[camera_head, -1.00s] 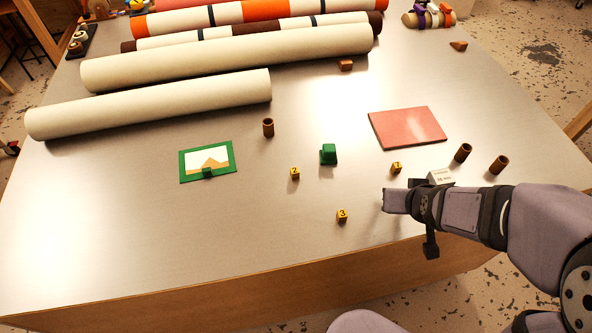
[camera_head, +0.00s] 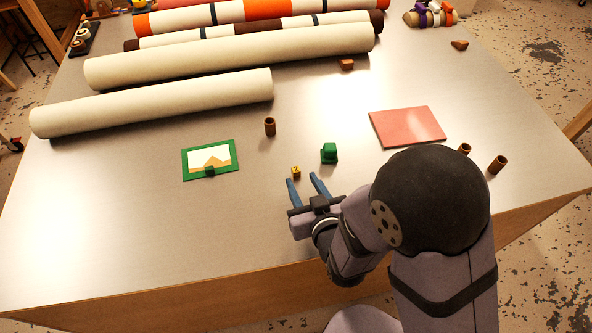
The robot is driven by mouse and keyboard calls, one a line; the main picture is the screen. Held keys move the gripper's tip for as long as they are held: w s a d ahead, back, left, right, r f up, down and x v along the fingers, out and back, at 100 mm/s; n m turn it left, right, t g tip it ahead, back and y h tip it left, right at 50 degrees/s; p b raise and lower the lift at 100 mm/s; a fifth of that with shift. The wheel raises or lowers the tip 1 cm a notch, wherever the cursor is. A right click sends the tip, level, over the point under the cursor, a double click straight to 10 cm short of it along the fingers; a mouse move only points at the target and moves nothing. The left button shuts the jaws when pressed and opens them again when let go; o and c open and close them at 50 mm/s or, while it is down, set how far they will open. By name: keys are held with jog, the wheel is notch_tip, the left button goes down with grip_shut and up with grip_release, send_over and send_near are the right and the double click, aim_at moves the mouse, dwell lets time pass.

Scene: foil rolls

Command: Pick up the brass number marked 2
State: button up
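The brass number marked 2 (camera_head: 296,171) is a small yellow-brass block on the table, just left of the green block. My gripper (camera_head: 305,179) is over the table on the near side of it, with its two blue fingers apart and pointing toward it. The left fingertip is close to the block's near side; whether it touches cannot be told. Nothing shows between the fingers. The brass numbers marked 1 and 3 are not visible, with my arm covering that part of the table.
A green block (camera_head: 329,153) stands right of the brass 2. A brown cylinder (camera_head: 270,127) and a green-framed picture (camera_head: 210,160) lie to the left. A red slab (camera_head: 407,127) is at the right. Long rolls (camera_head: 160,103) fill the back. The table's left front (camera_head: 110,240) is clear.

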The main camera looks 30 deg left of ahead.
aim_at(297, 172)
jog(key=shift+p+x, duration=0.75)
jog(key=shift+x, duration=1.75)
grip_shut()
